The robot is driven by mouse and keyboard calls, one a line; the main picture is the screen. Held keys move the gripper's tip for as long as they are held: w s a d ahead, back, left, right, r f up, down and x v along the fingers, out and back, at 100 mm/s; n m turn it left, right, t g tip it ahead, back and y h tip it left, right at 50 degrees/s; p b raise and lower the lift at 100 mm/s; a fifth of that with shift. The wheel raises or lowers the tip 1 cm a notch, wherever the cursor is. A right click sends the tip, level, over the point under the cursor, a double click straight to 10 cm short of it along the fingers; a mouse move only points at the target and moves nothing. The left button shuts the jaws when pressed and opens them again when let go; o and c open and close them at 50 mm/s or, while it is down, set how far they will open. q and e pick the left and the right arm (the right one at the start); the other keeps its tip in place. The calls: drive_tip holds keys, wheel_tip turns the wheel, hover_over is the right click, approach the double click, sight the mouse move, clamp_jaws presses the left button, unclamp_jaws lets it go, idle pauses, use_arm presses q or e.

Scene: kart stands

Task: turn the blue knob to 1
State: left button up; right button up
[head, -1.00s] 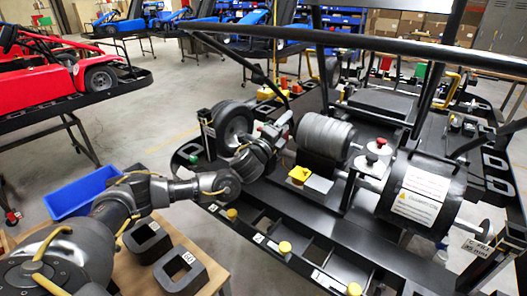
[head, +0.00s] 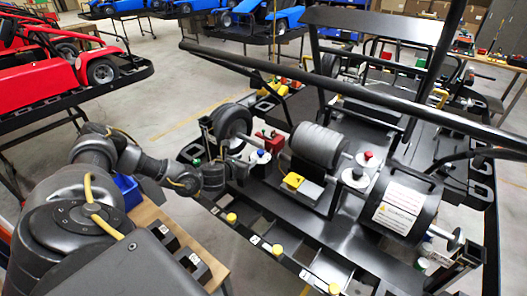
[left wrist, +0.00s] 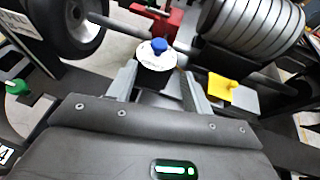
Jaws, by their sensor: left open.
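The blue knob (head: 261,153) stands on a white round dial (head: 259,159) on the kart stand, between the black wheel and the ribbed grey cylinder. The left wrist view shows the blue knob (left wrist: 158,44) on its white dial (left wrist: 152,57) just beyond the fingertips. The dial's marks are too small to read. My left gripper (head: 232,172) is beside the dial, on its left in the head view. In the left wrist view its two grey fingers (left wrist: 160,82) are spread, with nothing held between them. My right gripper is not in view.
A red knob (head: 369,154) on a similar white dial stands to the right. A yellow part (head: 293,181) lies near the ribbed cylinder (head: 318,146). The wheel (head: 232,121) and a red box (head: 270,139) are close by. A long black bar (head: 330,88) crosses above.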

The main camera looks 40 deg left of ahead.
sight(260, 153)
use_arm(q)
drive_tip(key=p+x, duration=0.3)
drive_tip(key=x, duration=0.8)
drive_tip(key=shift+s, duration=0.1)
drive_tip(key=c, duration=0.9)
drive_tip(key=shift+d, duration=0.35)
drive_tip(key=shift+c, duration=0.3)
drive_tip(key=shift+a, duration=0.2)
drive_tip(key=shift+n, duration=0.3)
